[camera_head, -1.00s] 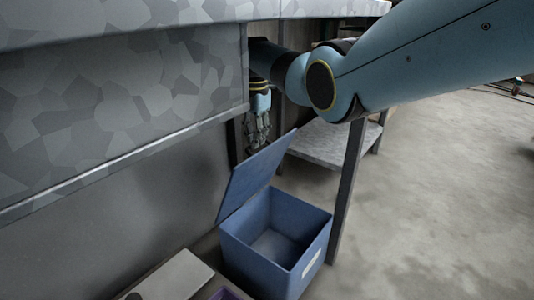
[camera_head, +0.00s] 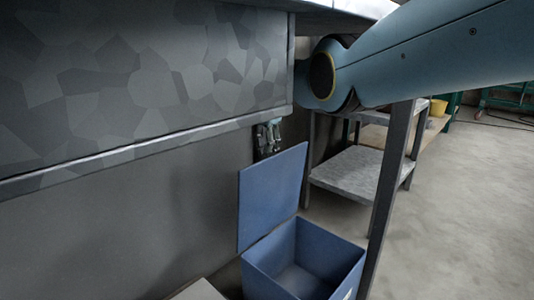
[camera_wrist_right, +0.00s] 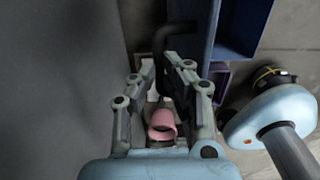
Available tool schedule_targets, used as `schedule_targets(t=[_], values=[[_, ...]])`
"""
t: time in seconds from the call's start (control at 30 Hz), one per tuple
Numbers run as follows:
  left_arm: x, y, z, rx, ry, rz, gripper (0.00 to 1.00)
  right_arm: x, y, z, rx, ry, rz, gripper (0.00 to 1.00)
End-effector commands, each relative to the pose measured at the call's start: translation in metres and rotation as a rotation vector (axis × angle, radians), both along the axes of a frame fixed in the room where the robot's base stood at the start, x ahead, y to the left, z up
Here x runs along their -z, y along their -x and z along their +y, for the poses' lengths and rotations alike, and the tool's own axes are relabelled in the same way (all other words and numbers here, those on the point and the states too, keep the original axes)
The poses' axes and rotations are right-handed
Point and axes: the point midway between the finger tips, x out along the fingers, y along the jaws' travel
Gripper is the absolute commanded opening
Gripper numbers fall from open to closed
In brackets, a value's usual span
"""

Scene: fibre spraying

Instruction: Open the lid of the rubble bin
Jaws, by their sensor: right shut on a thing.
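The blue rubble bin (camera_head: 357,262) stands on the floor at the lower right of the head view, its inside showing. Its blue lid (camera_head: 270,195) stands up steeply at the bin's left side. My right gripper (camera_head: 268,138) is at the lid's top edge, partly hidden behind the lid and under the grey panel. In the right wrist view my right gripper (camera_wrist_right: 164,85) has its fingers closed around a dark bar (camera_wrist_right: 176,35), which looks like the lid's handle, beside the blue lid (camera_wrist_right: 211,35). My left gripper is not in view.
A grey panel (camera_head: 150,90) overhangs on the left. The floor at right is clear.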

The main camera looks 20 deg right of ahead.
Motion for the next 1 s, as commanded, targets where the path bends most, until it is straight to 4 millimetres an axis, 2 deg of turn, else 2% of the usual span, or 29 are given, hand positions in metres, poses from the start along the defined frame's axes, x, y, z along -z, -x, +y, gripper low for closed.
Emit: schedule_targets(t=[0.03, 0.37, 0.4, 0.57, 1.0], values=[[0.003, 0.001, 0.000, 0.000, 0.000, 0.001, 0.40, 0.016, 0.008, 0.000, 0.001, -0.001, 0.028, 0.00], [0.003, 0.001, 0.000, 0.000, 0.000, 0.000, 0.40, 0.015, 0.007, 0.000, 0.002, -0.001, 0.028, 0.00], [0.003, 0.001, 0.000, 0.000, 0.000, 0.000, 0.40, 0.015, 0.007, 0.000, 0.002, -0.001, 0.028, 0.15], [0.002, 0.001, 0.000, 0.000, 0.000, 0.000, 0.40, 0.012, 0.006, 0.000, 0.001, -0.001, 0.022, 0.34], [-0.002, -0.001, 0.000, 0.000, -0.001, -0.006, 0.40, 0.006, 0.005, -0.001, 0.001, 0.000, 0.013, 0.34]])
